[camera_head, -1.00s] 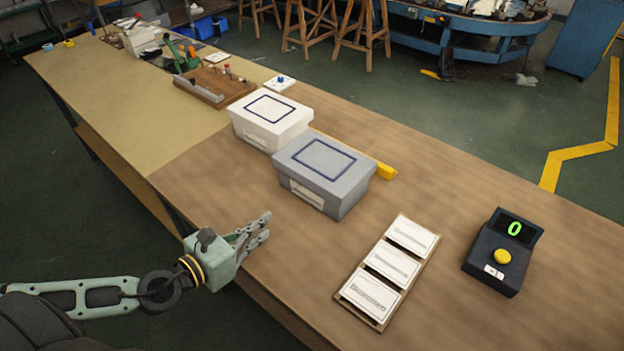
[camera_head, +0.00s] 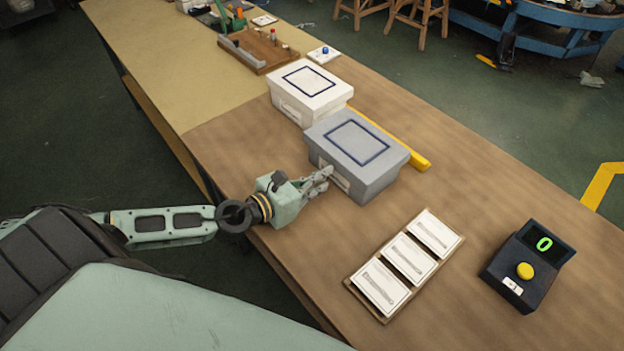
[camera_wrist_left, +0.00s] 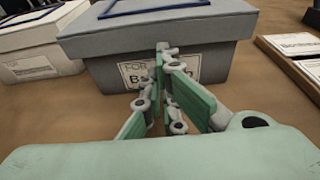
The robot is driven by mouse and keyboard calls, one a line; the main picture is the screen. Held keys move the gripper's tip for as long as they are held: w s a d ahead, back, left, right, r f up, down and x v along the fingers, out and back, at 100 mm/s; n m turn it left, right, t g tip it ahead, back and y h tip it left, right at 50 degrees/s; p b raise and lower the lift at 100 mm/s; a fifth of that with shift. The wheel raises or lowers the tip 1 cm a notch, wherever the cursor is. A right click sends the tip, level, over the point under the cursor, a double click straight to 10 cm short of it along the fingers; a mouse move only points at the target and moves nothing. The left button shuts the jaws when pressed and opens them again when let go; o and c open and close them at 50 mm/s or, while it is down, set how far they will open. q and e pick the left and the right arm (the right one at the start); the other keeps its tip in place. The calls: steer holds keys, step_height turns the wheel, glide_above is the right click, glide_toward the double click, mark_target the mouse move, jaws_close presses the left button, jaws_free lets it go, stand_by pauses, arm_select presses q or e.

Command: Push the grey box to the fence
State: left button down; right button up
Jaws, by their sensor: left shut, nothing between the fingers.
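The grey box (camera_head: 372,160) is a lidded box with a dark blue rectangle on its lid and a white label on its front. It stands on the brown bench top, and it fills the top of the left wrist view (camera_wrist_left: 200,45). The fence is a yellow bar (camera_head: 415,158) lying behind the grey box and partly hidden by it. My left gripper (camera_head: 328,174) is shut and empty, its fingertips at the label side of the grey box. In the left wrist view the fingertips overlap the label; I cannot tell whether they touch. My right gripper is not in view.
A white lidded box (camera_head: 310,95) stands close to the left of the grey box. A board with several white cards (camera_head: 405,265) lies to the front right, and a dark counter (camera_head: 528,262) showing 0 stands further right. The bench between is clear.

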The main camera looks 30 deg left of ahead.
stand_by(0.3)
arm_select(q)
steer(key=shift+w+d+r+p, duration=0.15)
steer(key=shift+w+p, duration=0.15)
steer(key=shift+w, duration=0.2)
steer(key=shift+w+d+f+p, duration=0.15)
steer(key=shift+w+p, duration=0.1)
steer(key=shift+w, duration=0.25)
steer(key=shift+r+p+x, duration=0.2)
steer(key=shift+p+x, duration=0.1)
steer(key=shift+x, duration=0.6)
steer(key=shift+r+p+x, duration=0.25)
steer(key=shift+p+x, duration=0.1)
steer(key=shift+x, duration=0.55)
steer(key=shift+r+p+x, duration=0.2)
steer(key=shift+p+x, duration=0.1)
steer(key=shift+x, duration=0.6)
steer(key=shift+s+a+f, duration=0.15)
steer(key=shift+s, duration=0.35)
steer(key=shift+f+b+v, duration=0.2)
steer(key=shift+b+v, duration=0.1)
steer(key=shift+v, duration=0.45)
steer(key=shift+f+b+v, duration=0.15)
steer(key=shift+b+v, duration=0.2)
steer(key=shift+v, duration=0.4)
steer(key=shift+f+b+v, duration=0.2)
steer(key=shift+b+v, duration=0.1)
steer(key=shift+v, duration=0.5)
steer(key=shift+s+a+r, duration=0.1)
steer(key=shift+s+r, duration=0.05)
